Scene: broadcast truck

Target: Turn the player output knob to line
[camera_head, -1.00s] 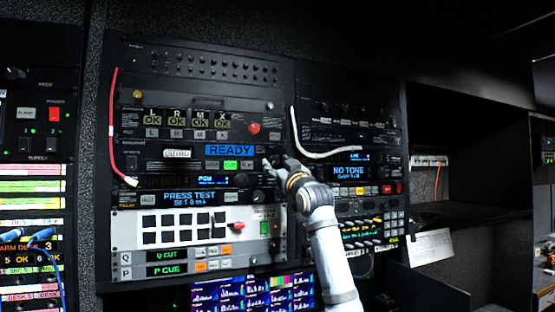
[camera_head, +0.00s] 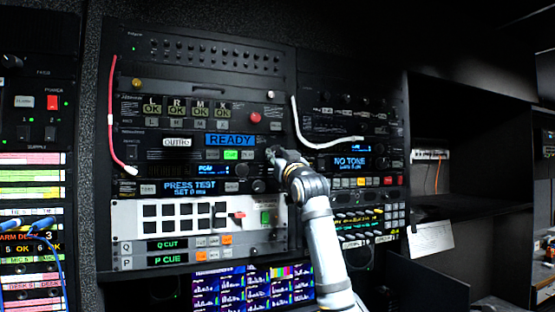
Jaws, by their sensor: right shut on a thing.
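My right gripper (camera_head: 275,156) reaches up from the bottom and is at the right end of the rack unit with the blue READY display (camera_head: 230,140). Its fingers are shut on a small control there, which I take to be the player output knob; the fingers hide it, so its pointer and markings cannot be read. My left gripper is not in view.
A round dark knob (camera_head: 257,186) sits just below-left of my fingers. A red button (camera_head: 255,117) is above. A white cable (camera_head: 297,125) hangs close above my gripper, and a red cable (camera_head: 111,110) hangs at the left. A NO TONE display (camera_head: 350,162) is to the right.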

